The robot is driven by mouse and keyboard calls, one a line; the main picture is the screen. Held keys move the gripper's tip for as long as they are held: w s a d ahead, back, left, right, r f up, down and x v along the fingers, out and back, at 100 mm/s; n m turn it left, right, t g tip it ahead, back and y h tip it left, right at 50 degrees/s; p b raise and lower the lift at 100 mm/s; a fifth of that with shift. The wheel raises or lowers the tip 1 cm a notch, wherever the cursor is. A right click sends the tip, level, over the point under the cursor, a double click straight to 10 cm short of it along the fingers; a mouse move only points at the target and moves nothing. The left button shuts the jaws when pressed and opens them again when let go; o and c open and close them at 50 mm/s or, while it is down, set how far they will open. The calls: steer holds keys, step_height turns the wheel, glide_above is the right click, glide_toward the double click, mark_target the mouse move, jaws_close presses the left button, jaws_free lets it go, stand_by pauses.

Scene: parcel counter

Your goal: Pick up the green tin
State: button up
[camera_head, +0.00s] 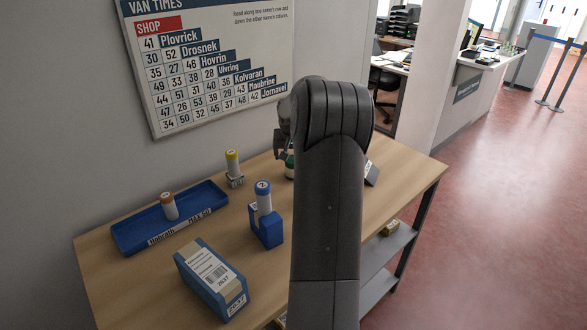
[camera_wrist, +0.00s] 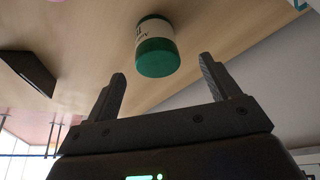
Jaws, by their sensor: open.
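The green tin (camera_head: 290,167) stands on the counter, partly hidden behind my arm in the head view. In the wrist view the tin (camera_wrist: 157,55) is green with a white label band that carries dark lettering. My gripper (camera_wrist: 162,67) is open, with one finger on each side of the tin's direction. The tin lies just beyond the fingertips, and nothing is between the fingers. In the head view my gripper (camera_head: 281,147) shows only in part at the left of my arm, close to the tin.
A blue tray (camera_head: 125,238) holds an orange-capped tube. A yellow-capped tube (camera_head: 232,162) and a blue-capped tube (camera_head: 264,197) stand in holders nearby. A blue box (camera_head: 212,280) is at the front. A dark wedge-shaped thing (camera_head: 371,174) sits right of my arm. A wall board (camera_head: 210,70) rises behind.

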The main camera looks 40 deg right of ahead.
steer(key=x, duration=0.8)
steer(key=shift+d+f, duration=0.25)
steer(key=shift+d, duration=0.05)
steer(key=shift+c, duration=0.2)
steer(key=c, duration=1.1)
steer(key=shift+r, duration=0.15)
